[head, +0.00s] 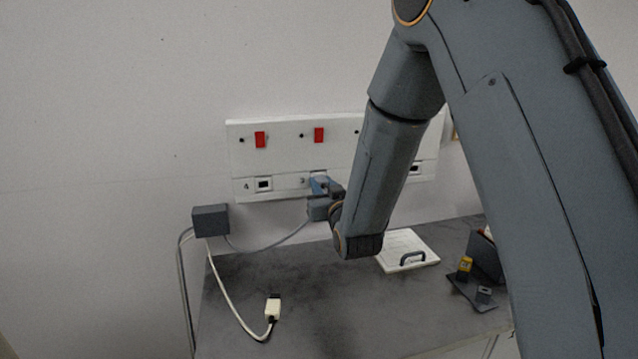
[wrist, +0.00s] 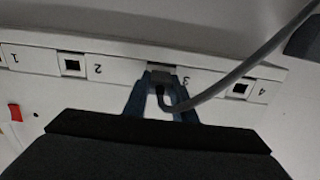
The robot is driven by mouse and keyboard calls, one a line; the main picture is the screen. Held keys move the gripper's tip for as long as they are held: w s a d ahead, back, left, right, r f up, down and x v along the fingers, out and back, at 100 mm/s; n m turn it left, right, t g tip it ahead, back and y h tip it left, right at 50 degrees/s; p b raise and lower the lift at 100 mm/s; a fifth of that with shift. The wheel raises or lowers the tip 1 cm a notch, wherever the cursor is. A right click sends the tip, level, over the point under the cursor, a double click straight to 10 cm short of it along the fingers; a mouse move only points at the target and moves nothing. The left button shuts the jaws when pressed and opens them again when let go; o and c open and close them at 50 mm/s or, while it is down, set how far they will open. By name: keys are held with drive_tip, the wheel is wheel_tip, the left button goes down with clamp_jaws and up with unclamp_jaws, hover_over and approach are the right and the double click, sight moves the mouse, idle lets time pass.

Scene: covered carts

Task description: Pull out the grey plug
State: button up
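The grey plug (wrist: 160,76) sits at socket 3 of the white wall panel (wrist: 110,68), with its grey cable (wrist: 225,80) running off to the upper right in the wrist view. My gripper (wrist: 160,88) has one blue finger on each side of the plug, and no gap shows between the fingertips and the plug. In the head view my gripper (head: 319,186) is at the panel's lower row, and the plug is mostly hidden behind the fingers. The grey cable (head: 270,243) hangs from there to a grey box (head: 210,220) on the left.
A white connector (head: 272,308) on a white cable lies on the dark cart top (head: 330,300). A white lid with a dark handle (head: 408,250) and a dark bracket with a yellow part (head: 466,264) lie at the right. Red switches (head: 319,135) are above the sockets.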

clamp_jaws()
drive_tip(key=shift+s, duration=0.15)
drive_tip(key=shift+v, duration=2.8)
